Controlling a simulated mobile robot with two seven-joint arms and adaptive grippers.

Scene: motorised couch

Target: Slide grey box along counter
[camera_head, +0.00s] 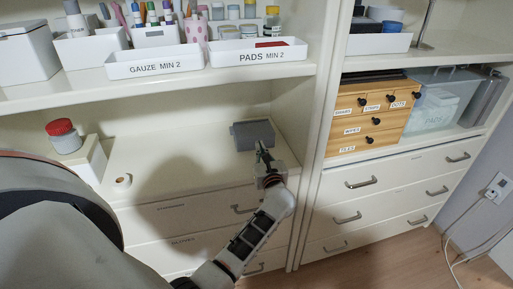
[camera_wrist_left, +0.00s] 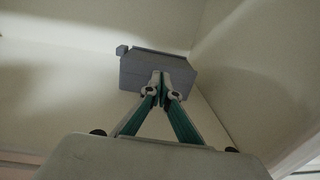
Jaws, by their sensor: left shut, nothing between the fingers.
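The grey box (camera_head: 253,134) stands on the cream counter (camera_head: 150,160), near the upright panel on the right of that bay. My left gripper (camera_head: 262,150) is shut and empty, with its fingertips at the near side of the box. In the left wrist view the closed fingertips (camera_wrist_left: 160,80) overlap the front face of the grey box (camera_wrist_left: 150,62). They look very close to it or touching; I cannot tell which. The box's lower edge is partly hidden by the fingers. My right gripper is not in view.
A red-lidded jar (camera_head: 63,135) on a white block and a small roll (camera_head: 122,181) are on the counter's left. White trays (camera_head: 155,62) line the shelf above. A wooden drawer box (camera_head: 368,118) stands beyond the upright panel (camera_head: 313,130). The counter's middle is clear.

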